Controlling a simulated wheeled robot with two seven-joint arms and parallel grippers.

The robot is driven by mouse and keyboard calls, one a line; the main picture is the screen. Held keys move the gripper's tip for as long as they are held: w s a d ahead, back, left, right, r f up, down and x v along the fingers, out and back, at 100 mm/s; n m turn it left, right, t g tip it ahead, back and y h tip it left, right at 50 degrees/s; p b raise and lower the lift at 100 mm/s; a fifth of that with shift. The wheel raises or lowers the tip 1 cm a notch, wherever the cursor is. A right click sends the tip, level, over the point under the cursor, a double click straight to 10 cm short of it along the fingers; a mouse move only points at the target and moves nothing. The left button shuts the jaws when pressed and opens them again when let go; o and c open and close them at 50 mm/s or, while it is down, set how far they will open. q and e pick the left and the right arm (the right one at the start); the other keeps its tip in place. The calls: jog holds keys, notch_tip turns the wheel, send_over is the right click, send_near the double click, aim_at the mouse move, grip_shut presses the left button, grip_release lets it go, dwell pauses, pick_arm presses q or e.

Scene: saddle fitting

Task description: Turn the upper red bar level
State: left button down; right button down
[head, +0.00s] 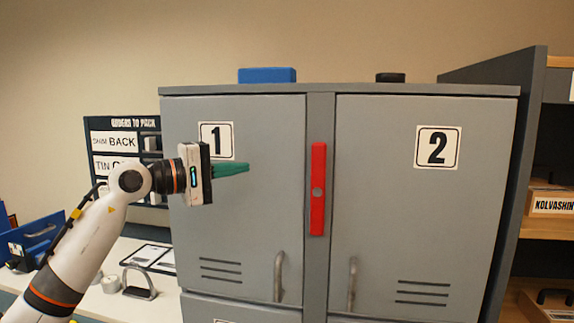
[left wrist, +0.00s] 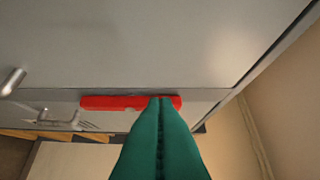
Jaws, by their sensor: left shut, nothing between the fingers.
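The upper red bar (head: 318,215) stands upright on the grey strip between cabinet doors 1 and 2, with a round pivot near its middle. It also shows in the left wrist view (left wrist: 110,103), where it lies across the picture. My left gripper (head: 246,168) has green fingers pressed together with nothing between them. In the head view it is in front of door 1, left of the bar's upper half, with a gap between. In the left wrist view its fingertips (left wrist: 161,99) overlap the bar near its right end; I cannot tell contact there. My right gripper is out of view.
Door 1 (head: 240,220) and door 2 (head: 420,220) are closed, with metal handles low beside the strip. A blue box (head: 267,75) and a dark round object (head: 391,77) sit on the cabinet top. A shelf unit (head: 545,225) stands at the right.

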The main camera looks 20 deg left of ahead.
pick_arm(q)
jog(key=p, duration=0.5)
send_near(297, 163)
jog(key=x, duration=0.2)
jog(key=r+x, duration=0.1)
jog(key=x, duration=0.2)
jog(key=shift+w+d+r, duration=0.1)
jog(key=shift+w+d, duration=0.1)
jog(key=shift+d, duration=0.1)
jog(key=shift+d+p, duration=0.65)
jog(key=shift+d, duration=1)
jog(key=shift+d+f, duration=0.1)
jog(key=shift+f, duration=0.15)
jog(key=shift+w, duration=0.1)
